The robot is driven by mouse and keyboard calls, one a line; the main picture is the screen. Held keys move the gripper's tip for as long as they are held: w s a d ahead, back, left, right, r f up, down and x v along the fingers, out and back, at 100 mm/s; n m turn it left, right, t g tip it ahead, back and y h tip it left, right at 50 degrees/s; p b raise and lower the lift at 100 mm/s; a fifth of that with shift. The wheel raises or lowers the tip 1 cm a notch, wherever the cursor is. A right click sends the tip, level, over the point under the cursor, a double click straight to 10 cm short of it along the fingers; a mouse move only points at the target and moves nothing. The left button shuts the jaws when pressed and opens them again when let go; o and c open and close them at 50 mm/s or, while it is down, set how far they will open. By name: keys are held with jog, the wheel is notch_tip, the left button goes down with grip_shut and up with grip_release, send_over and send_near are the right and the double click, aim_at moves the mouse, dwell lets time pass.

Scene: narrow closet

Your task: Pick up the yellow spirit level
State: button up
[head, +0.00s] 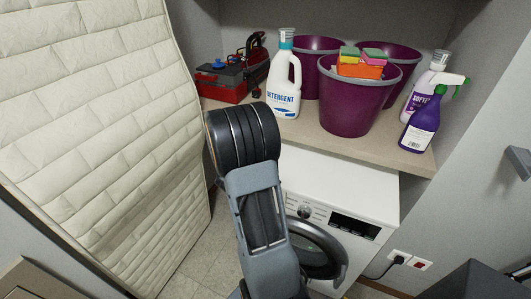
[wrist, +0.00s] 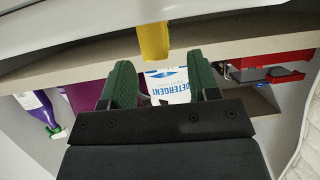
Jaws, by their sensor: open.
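A yellow piece (wrist: 153,42), which looks like one end of the spirit level, shows at the top middle of the wrist view, against the pale shelf edge. The rest of it is out of frame or hidden. My gripper (wrist: 160,75) is open and empty, its two green fingers spread. The yellow piece lies ahead of the gap between the fingertips, and I see no grip on it. In the head view my own arm covers the gripper, and I cannot make out the level there.
The shelf (head: 410,160) holds a detergent bottle (head: 285,85), purple buckets (head: 350,105), a softener bottle, a purple spray bottle (head: 422,122) and a red toolbox (head: 222,82). A white washing machine (head: 345,185) stands below. A mattress (head: 105,130) leans at left, leaving narrow floor between.

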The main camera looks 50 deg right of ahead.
jog(key=shift+x, duration=2.3)
jog(key=shift+s, duration=0.1)
jog(key=shift+c, duration=0.2)
grip_shut()
